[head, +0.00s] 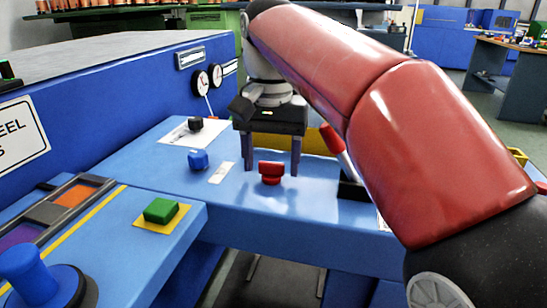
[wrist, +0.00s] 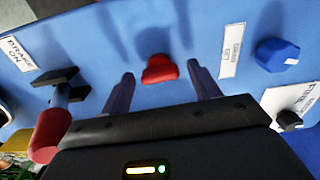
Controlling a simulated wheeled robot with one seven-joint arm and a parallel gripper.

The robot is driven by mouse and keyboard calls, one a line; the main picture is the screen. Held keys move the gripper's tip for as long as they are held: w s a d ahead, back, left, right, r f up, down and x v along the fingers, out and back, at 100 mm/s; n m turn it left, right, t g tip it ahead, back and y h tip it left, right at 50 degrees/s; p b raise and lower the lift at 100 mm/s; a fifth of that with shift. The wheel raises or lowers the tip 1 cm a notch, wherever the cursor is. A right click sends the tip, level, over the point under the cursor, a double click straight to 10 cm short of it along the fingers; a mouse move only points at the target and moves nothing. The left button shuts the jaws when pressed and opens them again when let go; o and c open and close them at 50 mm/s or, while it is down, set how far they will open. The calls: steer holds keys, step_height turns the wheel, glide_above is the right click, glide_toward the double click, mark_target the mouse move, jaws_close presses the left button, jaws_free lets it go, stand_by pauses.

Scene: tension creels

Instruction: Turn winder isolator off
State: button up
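A red knob (head: 271,174) stands on the blue panel top; it also shows in the wrist view (wrist: 159,70). No label that I can read names it as the winder isolator. My gripper (head: 271,160) points down at the panel, with its two dark fingers spread. In the wrist view the fingers (wrist: 161,75) stand apart on either side of the red knob, with clear gaps. The gripper is open and holds nothing. I cannot tell how far the fingertips are above the panel.
A blue knob (head: 198,159), a black knob (head: 195,124) and a green button (head: 161,210) on yellow are to the left. A red-handled lever (head: 333,140) stands to the right, beside a "BRAKE ON" label (wrist: 18,53). Two gauges (head: 201,82) are behind.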

steer(key=c, duration=0.9)
steer(key=shift+o, duration=0.2)
steer(key=shift+n, duration=0.3)
steer(key=n, duration=0.2)
steer(key=shift+n, duration=0.4)
steer(key=n, duration=0.4)
steer(key=shift+r+n, duration=0.1)
steer(key=shift+n, duration=0.2)
steer(key=n, duration=0.4)
steer(key=shift+n, duration=2.2)
